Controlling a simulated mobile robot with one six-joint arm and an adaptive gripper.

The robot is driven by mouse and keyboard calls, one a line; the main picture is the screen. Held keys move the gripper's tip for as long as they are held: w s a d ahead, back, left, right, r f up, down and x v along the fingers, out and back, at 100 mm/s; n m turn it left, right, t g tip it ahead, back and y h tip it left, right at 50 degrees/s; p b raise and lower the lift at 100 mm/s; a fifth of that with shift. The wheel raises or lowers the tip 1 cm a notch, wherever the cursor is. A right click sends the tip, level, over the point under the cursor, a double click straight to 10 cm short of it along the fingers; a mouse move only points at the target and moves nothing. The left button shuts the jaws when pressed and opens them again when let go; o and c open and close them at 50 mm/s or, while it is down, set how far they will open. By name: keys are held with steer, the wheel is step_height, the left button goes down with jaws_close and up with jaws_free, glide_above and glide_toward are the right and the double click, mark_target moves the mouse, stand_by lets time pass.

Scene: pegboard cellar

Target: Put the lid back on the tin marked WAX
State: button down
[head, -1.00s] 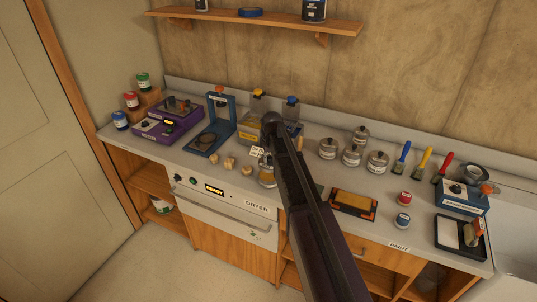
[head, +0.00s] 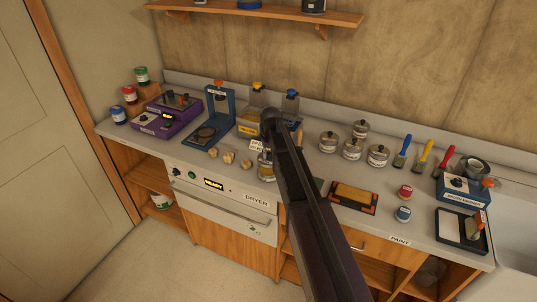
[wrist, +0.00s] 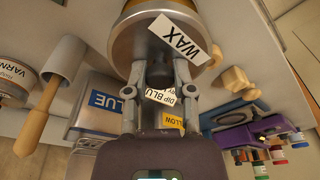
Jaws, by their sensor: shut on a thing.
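The tin marked WAX (wrist: 172,40) is at the top of the wrist view, a silvery round body with a tilted white label and an amber patch at its far edge. In the head view the tin (head: 265,171) stands near the counter's front, partly behind my arm. My gripper (wrist: 162,72) points at it, with its two fingers closed on a small grey part between them, which looks like the lid's knob. The fingers hide most of it. I cannot tell whether the lid touches the tin.
Several lidded tins (head: 352,149) stand to the right, with an amber-topped tray (head: 354,197) in front. Several small pale knobs (head: 229,157) lie to the left. Blue and yellow-capped containers (head: 290,106) stand behind. A dryer (head: 225,207) is below the counter.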

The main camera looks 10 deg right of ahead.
steer(key=shift+f+b, duration=2.05)
steer(key=shift+f, duration=0.25)
steer(key=shift+f, duration=0.2)
stand_by(0.8)
stand_by(0.4)
steer(key=shift+c, duration=1.9)
jaws_free()
steer(key=o, duration=0.4)
steer(key=shift+r, duration=0.15)
steer(key=shift+r+p, duration=3.35)
steer(key=shift+r, duration=0.05)
